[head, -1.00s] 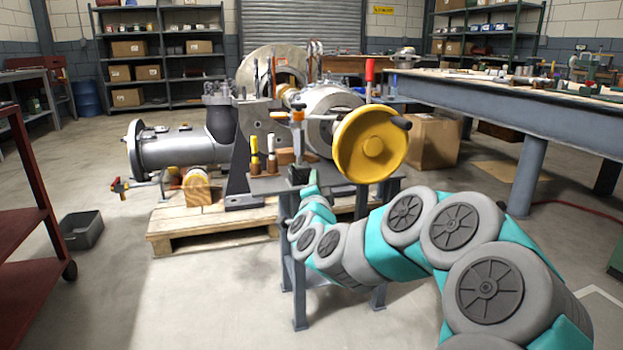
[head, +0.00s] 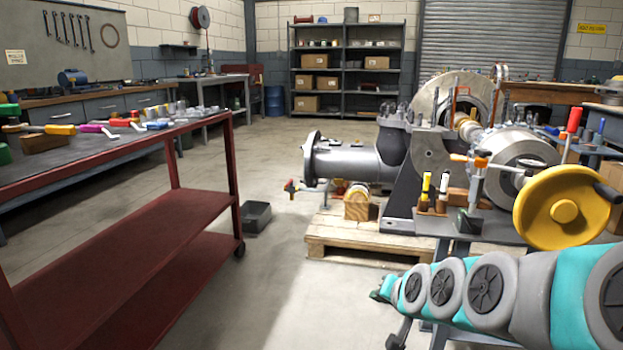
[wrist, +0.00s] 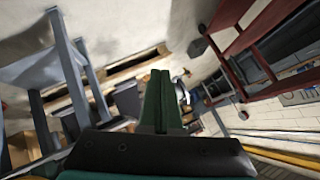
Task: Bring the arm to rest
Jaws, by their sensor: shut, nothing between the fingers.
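My arm reaches in from the lower right of the head view, with teal and grey links. My gripper (head: 381,290) is at the arm's far end, in front of the pallet and low beside the small work table. It also shows in the wrist view (wrist: 160,75), where its green fingers are together with nothing between them. The fingers appear clear of everything around them.
A red cart (head: 170,212) stands at the left with tools on top. A yellow handwheel (head: 545,225) is above my arm. A dark bin (head: 256,217) sits on the floor; open floor lies between cart and pallet.

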